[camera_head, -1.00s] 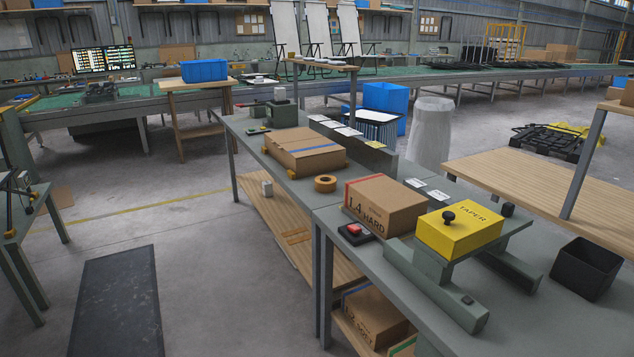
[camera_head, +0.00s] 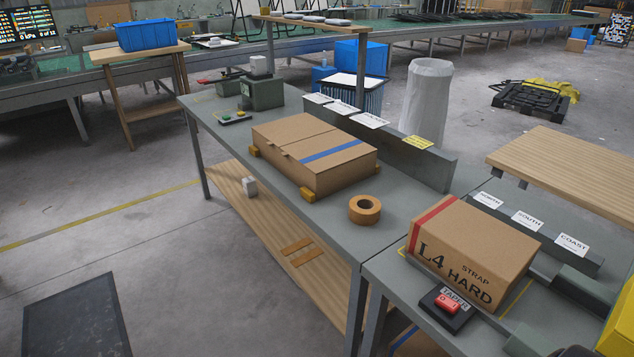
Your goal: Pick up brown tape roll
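The brown tape roll (camera_head: 365,209) lies flat on the grey workbench (camera_head: 330,229), near its front edge. It sits between a closed cardboard box with a blue stripe (camera_head: 314,152) and a box with a red stripe marked L4 HARD STRAP (camera_head: 472,250). Its hole faces up and nothing covers it. Neither of my grippers shows in the head view.
A red-button TAPER switch (camera_head: 446,303) stands in front of the L4 box. A grey upright strip with white cards (camera_head: 400,157) runs along the bench's back. A wooden lower shelf (camera_head: 262,225) lies beneath. Open floor lies at the left, with a dark mat (camera_head: 75,318).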

